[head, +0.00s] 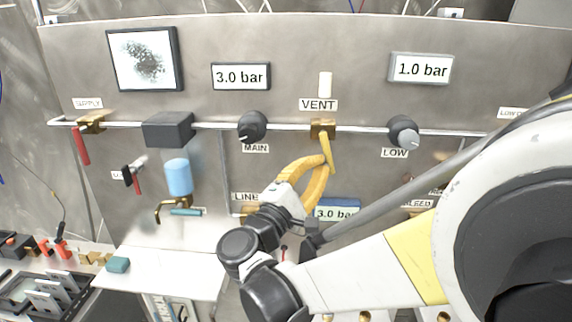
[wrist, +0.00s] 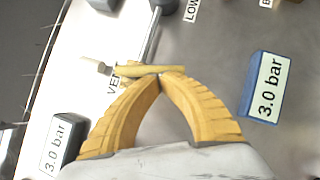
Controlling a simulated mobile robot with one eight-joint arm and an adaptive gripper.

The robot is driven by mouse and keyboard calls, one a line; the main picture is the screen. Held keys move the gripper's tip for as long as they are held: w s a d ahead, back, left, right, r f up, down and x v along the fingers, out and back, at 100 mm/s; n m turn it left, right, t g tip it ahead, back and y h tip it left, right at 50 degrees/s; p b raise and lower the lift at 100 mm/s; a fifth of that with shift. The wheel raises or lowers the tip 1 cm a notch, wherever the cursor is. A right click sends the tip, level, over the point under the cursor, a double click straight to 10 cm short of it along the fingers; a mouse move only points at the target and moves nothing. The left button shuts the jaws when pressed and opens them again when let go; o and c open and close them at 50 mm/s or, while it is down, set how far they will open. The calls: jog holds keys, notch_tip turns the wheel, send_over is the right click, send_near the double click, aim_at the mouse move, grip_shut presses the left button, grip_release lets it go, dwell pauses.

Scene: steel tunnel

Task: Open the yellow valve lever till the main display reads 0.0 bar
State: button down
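The yellow valve lever (head: 325,146) hangs almost straight down from a brass valve (head: 322,129) on the pipe, below the VENT label. In the wrist view the lever (wrist: 135,71) lies across the fingertips. My gripper (head: 326,162) has its yellow fingers brought together at the lever's lower part, and in the wrist view its tips (wrist: 159,75) meet on it. The exact contact is partly hidden by the fingers. The main display (head: 240,76) reads 3.0 bar.
The MAIN knob (head: 252,126) and LOW knob (head: 403,132) flank the valve on the pipe. A blue-framed display (head: 336,211) reading 3.0 bar is partly behind my arm. Another display (head: 421,68) reads 1.0 bar. A red supply lever (head: 81,146) hangs at left.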

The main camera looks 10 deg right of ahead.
aim_at(330, 174)
jog(key=shift+s+d+r+n+t+y+b, duration=0.15)
jog(key=shift+d+n+t+b, duration=0.45)
jog(key=shift+n, duration=0.5)
jog(key=shift+s+d+f+n+t+y+b, duration=0.2)
jog(key=shift+n+t+b, duration=0.25)
jog(key=shift+n+t, duration=0.5)
jog(key=shift+s+d+r+n+t+h+b, duration=0.15)
jog(key=shift+d+n+t+b, duration=0.35)
jog(key=shift+n, duration=0.75)
jog(key=n+t, duration=0.1)
jog(key=d+n+y, duration=0.1)
jog(key=n, duration=0.1)
jog(key=shift+s+r+t+y, duration=0.1)
jog(key=shift+r+t+y, duration=0.2)
jog(key=shift+t, duration=0.05)
jog(key=shift+d+r, duration=0.15)
jog(key=shift+d, duration=0.05)
jog(key=f+b, duration=0.1)
jog(key=a+f+b, duration=0.1)
jog(key=b, duration=0.1)
jog(key=a+f+b, duration=0.1)
jog(key=f, duration=0.1)
jog(key=v, duration=1)
jog(key=shift+a+r+p, duration=0.3)
jog(key=shift+a+r, duration=0.1)
